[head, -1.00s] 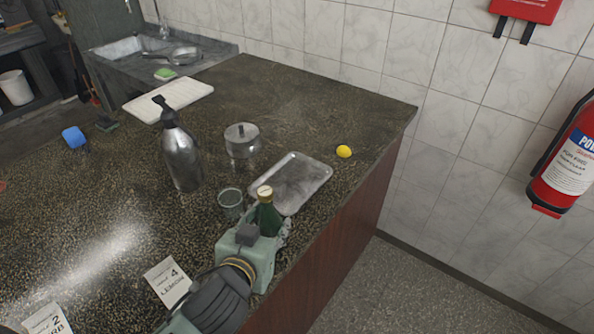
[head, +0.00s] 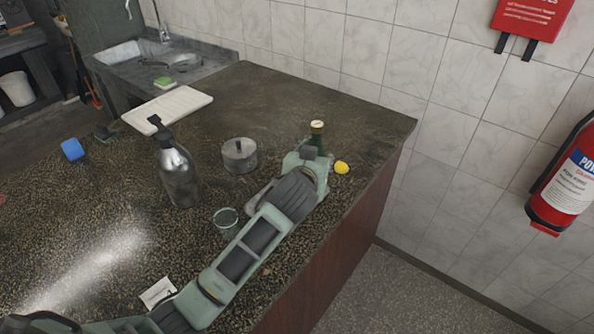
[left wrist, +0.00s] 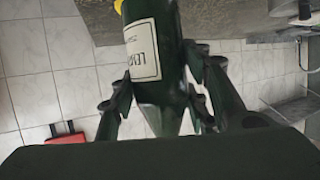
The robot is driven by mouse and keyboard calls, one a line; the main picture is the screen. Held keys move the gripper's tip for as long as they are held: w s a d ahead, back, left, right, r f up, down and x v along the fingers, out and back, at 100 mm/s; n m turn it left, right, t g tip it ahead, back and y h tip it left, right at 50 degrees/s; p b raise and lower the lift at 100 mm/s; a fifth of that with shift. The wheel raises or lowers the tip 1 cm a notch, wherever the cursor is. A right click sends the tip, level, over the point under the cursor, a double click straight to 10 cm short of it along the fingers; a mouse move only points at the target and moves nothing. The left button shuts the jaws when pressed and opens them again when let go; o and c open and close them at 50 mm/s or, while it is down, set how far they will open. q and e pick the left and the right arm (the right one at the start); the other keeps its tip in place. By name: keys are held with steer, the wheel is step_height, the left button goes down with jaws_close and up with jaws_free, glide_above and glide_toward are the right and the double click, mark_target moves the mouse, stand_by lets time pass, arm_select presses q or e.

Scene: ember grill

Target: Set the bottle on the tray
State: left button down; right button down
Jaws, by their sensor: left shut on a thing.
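The bottle is dark green with a pale cap (head: 317,127) and shows above my left gripper (head: 311,158) in the head view. In the left wrist view the bottle (left wrist: 152,45) has a white label and stands between the fingers of my left gripper (left wrist: 160,105), which is shut on it. The metal tray (head: 256,197) is mostly hidden under my left arm; only a bit of its left edge shows. The bottle is over or near the tray's far end; I cannot tell whether it touches it. My right gripper is not in view.
A lemon (head: 341,168) lies just right of the gripper. A small glass (head: 226,218), a lidded metal pot (head: 239,155) and a metal pump bottle (head: 177,170) stand to the left. A white board (head: 168,107) lies farther back. The counter's right edge is close.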

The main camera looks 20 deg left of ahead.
arm_select(q)
steer(key=w+a+f, duration=0.1)
steer(key=f, duration=0.1)
steer(key=a+f+p, duration=0.1)
steer(key=a+f, duration=0.1)
steer(key=w+a+f+p, duration=0.1)
steer(key=a+f, duration=0.1)
steer(key=shift+w+f, duration=0.25)
steer(key=shift+w, duration=0.1)
steer(key=shift+f, duration=0.3)
steer(key=shift+f, duration=0.2)
steer(key=c, duration=1)
jaws_free()
